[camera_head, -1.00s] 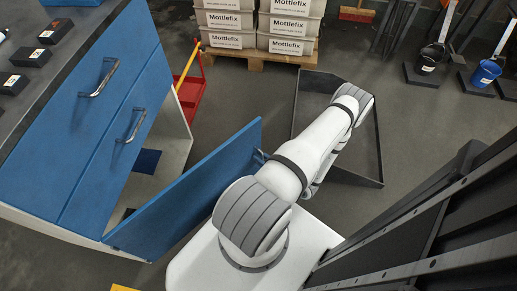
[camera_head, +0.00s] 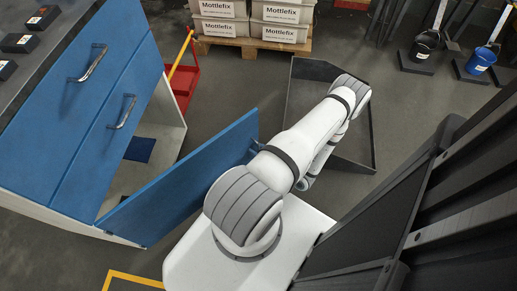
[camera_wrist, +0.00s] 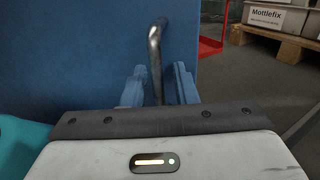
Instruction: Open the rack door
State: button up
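The blue rack door (camera_head: 185,178) stands swung out from the blue cabinet, wide open, with the inside of the compartment showing in the head view. The door's blue face (camera_wrist: 75,45) fills the left and middle of the wrist view. Its bent metal handle (camera_wrist: 155,50) sticks out towards my gripper (camera_wrist: 158,86). My gripper's two blue fingers stand apart, one on each side of the handle, with a visible gap beside it. In the head view my arm mostly hides the gripper and handle.
The blue cabinet (camera_head: 85,115) has two more handled fronts at left. A dark low-walled tray (camera_head: 375,140) lies on the floor beyond my arm. A pallet (camera_head: 250,48) with Mottlefix boxes and a red cart (camera_head: 185,82) stand behind. Yellow floor marking (camera_head: 130,278) shows at the bottom.

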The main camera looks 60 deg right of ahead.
jog(key=shift+s, duration=0.1)
jog(key=s+p, duration=0.1)
jog(key=s, duration=0.6)
jog(key=shift+s, duration=0.3)
jog(key=shift+a, duration=0.1)
